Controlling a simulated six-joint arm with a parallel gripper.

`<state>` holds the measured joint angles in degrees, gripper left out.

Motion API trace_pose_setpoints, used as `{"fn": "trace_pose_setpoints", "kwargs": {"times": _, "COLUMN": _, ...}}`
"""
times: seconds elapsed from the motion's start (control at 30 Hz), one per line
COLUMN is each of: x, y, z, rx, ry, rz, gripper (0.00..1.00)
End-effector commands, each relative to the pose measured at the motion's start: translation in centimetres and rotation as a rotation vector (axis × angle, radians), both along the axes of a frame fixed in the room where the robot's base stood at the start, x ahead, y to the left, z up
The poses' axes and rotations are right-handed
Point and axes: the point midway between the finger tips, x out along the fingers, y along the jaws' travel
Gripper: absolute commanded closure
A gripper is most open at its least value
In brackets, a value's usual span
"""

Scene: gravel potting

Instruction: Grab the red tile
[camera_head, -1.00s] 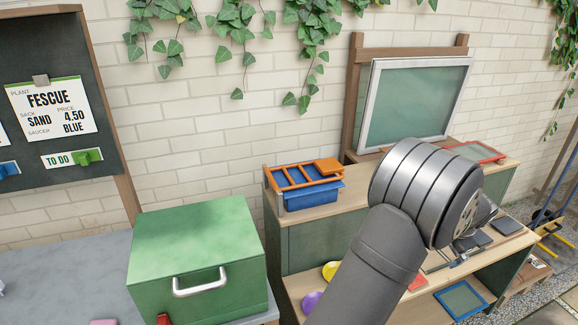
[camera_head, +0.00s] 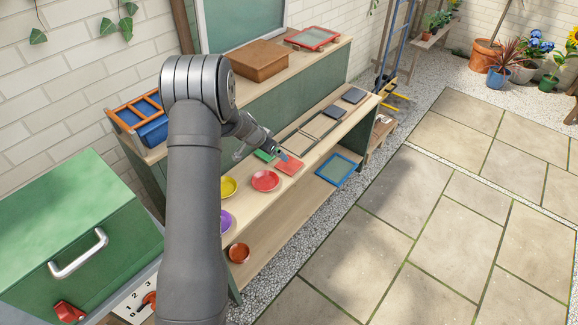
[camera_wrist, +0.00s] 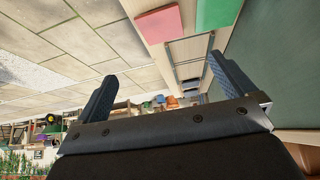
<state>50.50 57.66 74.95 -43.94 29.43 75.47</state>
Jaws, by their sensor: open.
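The red tile (camera_head: 290,164) lies flat on the wooden bench top, just right of a green tile (camera_head: 264,155). In the wrist view the red tile (camera_wrist: 158,23) shows at the top, beside the green tile (camera_wrist: 217,12). My gripper (camera_head: 281,154) is beside the red tile in the head view, close to its far edge; its exact height above it is hard to tell. In the wrist view my gripper (camera_wrist: 160,75) has its two fingers wide apart with nothing between them. The red tile is not between the fingers.
Red (camera_head: 265,181), yellow (camera_head: 228,187) and purple (camera_head: 226,222) saucers lie left of the tiles. Dark tiles (camera_head: 354,95) lie farther right. A blue-framed screen (camera_head: 338,169) is on the lower shelf. A green box (camera_head: 75,235) stands left.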

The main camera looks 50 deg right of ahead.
Motion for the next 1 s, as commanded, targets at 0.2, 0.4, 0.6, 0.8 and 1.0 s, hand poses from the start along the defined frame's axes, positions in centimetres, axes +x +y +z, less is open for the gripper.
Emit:
{"fn": "trace_pose_setpoints", "kwargs": {"times": 0.2, "x": 0.7, "y": -0.4, "z": -1.6, "rx": -0.016, "ry": -0.002, "rz": 0.011, "gripper": 0.00}}
{"fn": "trace_pose_setpoints", "kwargs": {"times": 0.4, "x": 0.6, "y": -2.4, "z": -4.6, "rx": -0.015, "ry": -0.003, "rz": 0.009, "gripper": 0.00}}
{"fn": "trace_pose_setpoints", "kwargs": {"times": 0.6, "x": 0.6, "y": -4.3, "z": -7.7, "rx": -0.015, "ry": -0.003, "rz": 0.009, "gripper": 0.00}}
{"fn": "trace_pose_setpoints", "kwargs": {"times": 0.8, "x": 0.7, "y": -5.9, "z": -9.9, "rx": -0.016, "ry": -0.003, "rz": 0.009, "gripper": 0.00}}
{"fn": "trace_pose_setpoints", "kwargs": {"times": 1.0, "x": 0.6, "y": -6.4, "z": -10.8, "rx": -0.016, "ry": -0.003, "rz": 0.009, "gripper": 0.00}}
